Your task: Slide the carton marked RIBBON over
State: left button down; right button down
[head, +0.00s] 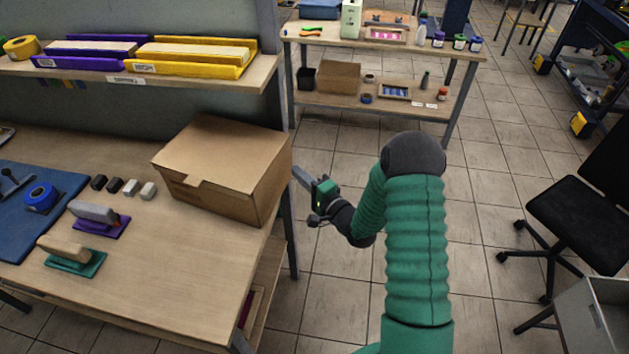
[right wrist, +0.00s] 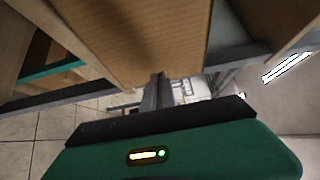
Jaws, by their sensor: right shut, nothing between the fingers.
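A closed brown carton (head: 225,165) sits at the right end of the wooden workbench, near its edge. No RIBBON marking is readable on the sides I see. In the right wrist view the carton's cardboard side (right wrist: 140,35) fills the upper middle, very close to the fingers. My right gripper (head: 301,178) is just right of the carton, beyond the bench's edge. Its fingers (right wrist: 157,92) are shut together and empty. Whether they touch the carton I cannot tell. My left gripper is not in view.
The workbench (head: 190,265) holds several small blocks, a purple-based tool (head: 97,217), a green-based tool (head: 72,257) and a blue mat (head: 60,220) left of the carton. A shelf (head: 130,80) overhangs the back. A black chair (head: 580,210) stands right; floor between is clear.

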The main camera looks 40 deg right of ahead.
aim_at(279, 175)
jog(key=shift+w+a, duration=0.6)
jog(key=shift+a+r, duration=0.1)
jog(key=shift+a, duration=0.2)
jog(key=w+a, duration=0.2)
jog(key=shift+w+a, duration=0.2)
jog(key=shift+w, duration=0.2)
jog(key=shift+a, duration=0.15)
